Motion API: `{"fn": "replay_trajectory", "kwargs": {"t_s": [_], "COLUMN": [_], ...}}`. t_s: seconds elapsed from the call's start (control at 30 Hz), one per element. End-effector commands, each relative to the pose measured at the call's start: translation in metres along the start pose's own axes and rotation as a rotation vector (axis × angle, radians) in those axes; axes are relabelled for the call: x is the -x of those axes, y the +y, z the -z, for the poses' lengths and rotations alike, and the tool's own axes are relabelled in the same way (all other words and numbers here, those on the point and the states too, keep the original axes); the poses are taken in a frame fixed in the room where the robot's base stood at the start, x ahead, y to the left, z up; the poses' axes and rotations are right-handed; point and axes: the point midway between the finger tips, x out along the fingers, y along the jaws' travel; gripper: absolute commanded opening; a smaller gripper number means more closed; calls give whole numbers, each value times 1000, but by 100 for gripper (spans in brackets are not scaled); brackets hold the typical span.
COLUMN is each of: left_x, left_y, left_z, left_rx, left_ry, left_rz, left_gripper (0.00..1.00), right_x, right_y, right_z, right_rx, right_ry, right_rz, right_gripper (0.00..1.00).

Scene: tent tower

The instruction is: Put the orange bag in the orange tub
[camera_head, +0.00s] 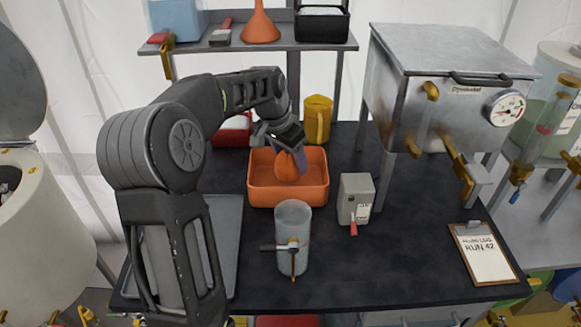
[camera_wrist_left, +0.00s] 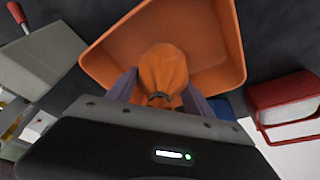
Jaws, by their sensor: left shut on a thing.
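The orange tub (camera_head: 262,197) stands on the dark bench in the middle of the head view. Its floor and wall fill much of the left wrist view (camera_wrist_left: 215,30). My left gripper (camera_head: 292,163) points down over the tub. It is shut on the orange bag (camera_head: 288,168), a small sack tied with a dark band. In the left wrist view the bag (camera_wrist_left: 163,72) sits between the two fingers, over the tub's interior. I cannot tell whether the bag touches the tub's floor. My right gripper is not in view.
A clear cylinder with a valve (camera_head: 292,225) stands in front of the tub, and a grey box with a red lever (camera_head: 355,198) to its right. A yellow jug (camera_head: 317,120) is behind. A grey tray (camera_head: 228,235) lies left, partly behind my arm.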

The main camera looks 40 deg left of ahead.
Motion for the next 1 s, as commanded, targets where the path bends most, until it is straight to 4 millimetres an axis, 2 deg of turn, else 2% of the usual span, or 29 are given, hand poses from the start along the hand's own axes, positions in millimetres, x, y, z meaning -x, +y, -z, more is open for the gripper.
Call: {"fn": "replay_trajectory", "kwargs": {"t_s": [0.2,0.6,0.63,0.87,1.0], "left_x": [-27,-33,-32,-32,-32], "left_y": [0,0,0,0,0], "left_z": [-9,-10,-10,-10,-10], "left_rx": [0,0,0,0,0], "left_ry": [-2,0,-1,-1,-1], "left_rz": [-1,0,0,-1,-1], "left_gripper": [6,6,62,80,82], "right_x": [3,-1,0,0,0], "right_y": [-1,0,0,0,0], "right_z": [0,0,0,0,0], "right_rx": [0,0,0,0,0], "right_ry": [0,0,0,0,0], "right_rz": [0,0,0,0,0], "right_gripper": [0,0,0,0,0]}}
